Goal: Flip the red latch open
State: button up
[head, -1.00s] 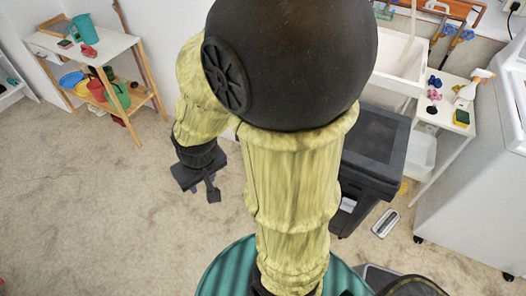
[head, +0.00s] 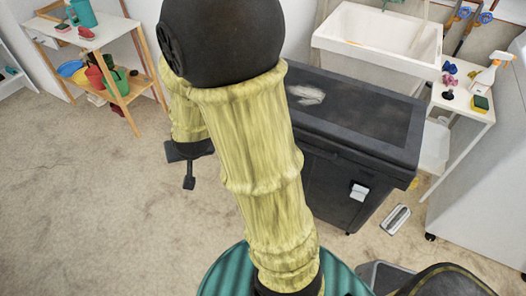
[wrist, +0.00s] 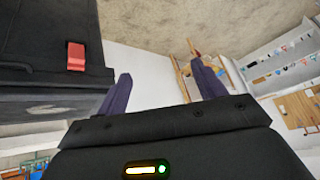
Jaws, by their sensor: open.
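The red latch (wrist: 76,57) shows in the wrist view, on the side of a black lidded box (wrist: 40,50) at the upper left. I cannot tell from this angle how far it is flipped. In the head view the same kind of black box (head: 385,165) stands right of my arm, with a white latch (head: 359,192) on its front; the red latch is not visible there, and my arm covers part of the box. My gripper (wrist: 161,75) is open and empty, its purple fingers apart from the latch. In the head view my gripper (head: 188,178) hangs left of the box.
A white sink (head: 370,40) stands behind the box. A small white table (head: 470,100) with a spray bottle and sponge is at the right. A wooden shelf (head: 100,40) with colored tubs is at the back left. The floor (head: 90,200) at left is clear.

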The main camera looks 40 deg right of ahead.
jog(key=w+d+f+m+t+h+b, duration=0.2)
jog(key=w+d+f+m+b, duration=0.25)
jog(key=f, duration=0.45)
jog(key=s+d+f+m+g+h+b, duration=0.1)
jog(key=d+f+m+h+b, duration=0.1)
jog(key=d+f+h+b, duration=0.4)
jog(key=s+d+f+m+g+h+b, duration=0.1)
jog(key=d+f+m+h+b, duration=0.2)
jog(key=d+f+h+b, duration=0.3)
notch_tip(320, 180, down, 5)
jog(key=h+b, duration=0.1)
jog(key=b, duration=0.9)
jog(key=shift+d+f+h, duration=0.15)
jog(key=shift+d+h, duration=0.15)
jog(key=shift+h, duration=0.1)
jog(key=b+x, duration=0.4)
jog(key=x, duration=1.3)
jog(key=shift+w+d, duration=0.1)
jog(key=shift+d, duration=0.15)
